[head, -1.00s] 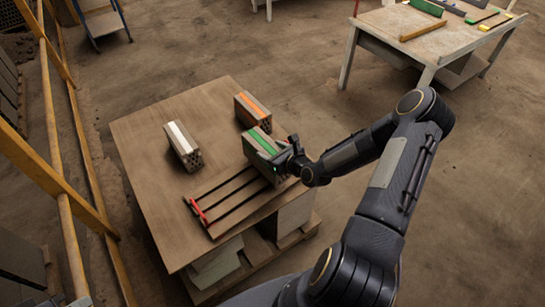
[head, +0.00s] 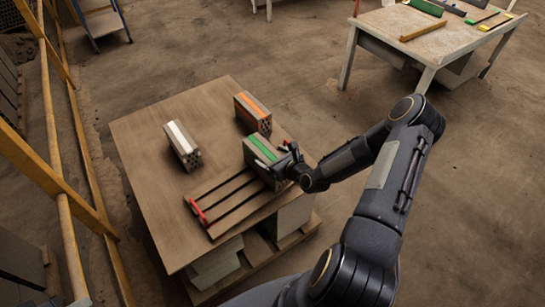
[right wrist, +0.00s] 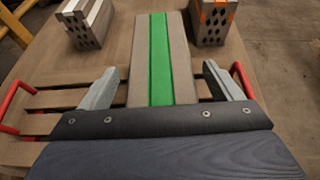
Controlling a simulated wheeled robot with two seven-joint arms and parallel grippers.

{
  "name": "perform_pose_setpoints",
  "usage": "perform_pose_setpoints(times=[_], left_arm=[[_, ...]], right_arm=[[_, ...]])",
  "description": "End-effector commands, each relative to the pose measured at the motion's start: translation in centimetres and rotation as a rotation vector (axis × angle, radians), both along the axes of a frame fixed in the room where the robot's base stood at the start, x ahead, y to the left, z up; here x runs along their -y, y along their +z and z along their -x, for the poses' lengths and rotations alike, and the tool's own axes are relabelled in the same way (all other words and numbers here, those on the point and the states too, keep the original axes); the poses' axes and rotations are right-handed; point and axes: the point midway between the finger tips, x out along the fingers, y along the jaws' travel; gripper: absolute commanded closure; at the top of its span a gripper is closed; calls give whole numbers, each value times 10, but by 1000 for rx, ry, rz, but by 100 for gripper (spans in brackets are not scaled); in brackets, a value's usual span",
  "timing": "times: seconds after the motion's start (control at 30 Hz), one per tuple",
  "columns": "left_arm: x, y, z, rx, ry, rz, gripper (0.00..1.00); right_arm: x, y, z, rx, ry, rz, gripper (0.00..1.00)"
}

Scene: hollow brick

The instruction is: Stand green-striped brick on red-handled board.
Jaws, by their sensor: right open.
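The green-striped brick (head: 260,148) stands upright at the right part of the slatted red-handled board (head: 222,205), stripe on top. In the right wrist view the brick (right wrist: 158,60) has board slats showing on both sides of it and appears to rest on them; its underside is hidden. The board's red handles show at both ends in that view. My left gripper is out of view.
A white-striped brick (head: 182,145) and an orange-striped brick (head: 252,112) stand farther back on the wooden table (head: 150,125). The table's left part is clear. A second table (head: 420,45) with several bars stands at the back right. A yellow railing (head: 60,180) runs along the left.

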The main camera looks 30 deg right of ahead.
Motion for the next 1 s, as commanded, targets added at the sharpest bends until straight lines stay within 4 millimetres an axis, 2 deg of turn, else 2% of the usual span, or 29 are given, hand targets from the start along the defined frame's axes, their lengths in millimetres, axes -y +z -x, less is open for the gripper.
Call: perform_pose_setpoints(times=[0.17, 0.27, 0.5, 0.7, 0.87, 0.93, 1.0], left_arm=[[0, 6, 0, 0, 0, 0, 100], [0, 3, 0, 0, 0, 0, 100], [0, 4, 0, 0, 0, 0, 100], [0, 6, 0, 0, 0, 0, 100], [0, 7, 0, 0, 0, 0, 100], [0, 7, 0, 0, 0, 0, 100], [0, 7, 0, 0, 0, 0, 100]], right_arm=[[0, 6, 0, 0, 0, 0, 15], [4, 8, 13, -1, -3, 0, 15], [11, 28, 61, -2, -4, 0, 15], [16, 42, 94, -1, -5, 1, 15], [17, 48, 107, -1, 3, 7, 15], [15, 51, 108, -17, 34, 55, 15], [13, 54, 109, -52, 105, 177, 15]])
